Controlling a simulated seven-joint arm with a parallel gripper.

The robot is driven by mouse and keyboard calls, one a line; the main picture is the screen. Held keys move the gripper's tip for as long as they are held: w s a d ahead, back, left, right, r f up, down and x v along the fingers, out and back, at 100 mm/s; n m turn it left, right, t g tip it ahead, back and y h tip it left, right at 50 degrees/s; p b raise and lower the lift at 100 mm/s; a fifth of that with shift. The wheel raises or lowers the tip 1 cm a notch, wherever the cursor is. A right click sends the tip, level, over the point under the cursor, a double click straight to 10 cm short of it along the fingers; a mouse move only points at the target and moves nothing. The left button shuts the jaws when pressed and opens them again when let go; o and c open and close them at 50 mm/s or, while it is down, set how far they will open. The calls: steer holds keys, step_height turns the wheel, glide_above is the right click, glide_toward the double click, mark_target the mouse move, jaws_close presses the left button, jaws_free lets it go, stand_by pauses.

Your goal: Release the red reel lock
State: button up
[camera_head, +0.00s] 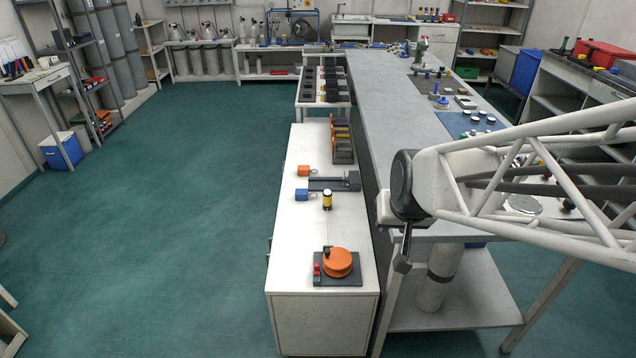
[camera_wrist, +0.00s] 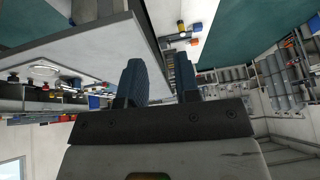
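The red reel lock (camera_head: 317,270) is a small red piece at the left edge of a dark base plate (camera_head: 345,281). An orange reel (camera_head: 337,262) with a dark knob sits on that plate, near the front end of the low white bench. My gripper (camera_head: 402,266) hangs to the right of the reel in the head view, apart from it, beside the grey table's edge. In the wrist view its two dark ribbed fingers (camera_wrist: 157,78) stand apart with nothing between them. I cannot make out the reel or its lock in the wrist view.
A yellow-and-black cylinder (camera_head: 327,199), a blue block (camera_head: 302,195) and an orange block (camera_head: 304,170) stand farther back on the low white bench (camera_head: 300,235). The higher grey table (camera_head: 385,100) runs along its right side. The green floor to the left is open.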

steer(key=w+a+f+t, duration=0.2)
steer(key=w+a+f, duration=0.1)
steer(key=w+f, duration=0.3)
steer(key=w+a+f+t, duration=0.1)
steer(key=w+a+f, duration=0.25)
steer(key=w, duration=0.35)
steer(key=t, duration=0.6)
glide_above(316, 267)
steer(key=s+d, duration=0.2)
steer(key=s, duration=0.1)
step_height(316, 267, down, 24)
steer(key=s+f+t, duration=0.1)
steer(key=s+f, duration=0.1)
steer(key=f, duration=0.1)
steer(key=s+a+f+t, duration=0.1)
steer(key=f, duration=0.3)
steer(key=s+f+t, duration=0.1)
steer(key=s+f, duration=0.1)
steer(key=f, duration=0.1)
steer(key=shift+s+a+f+h, duration=0.35)
steer(key=shift+a+f+h, duration=0.05)
steer(key=shift+w, duration=0.15)
steer(key=shift+w, duration=3.75)
steer(key=shift+c, duration=0.3)
jaws_close()
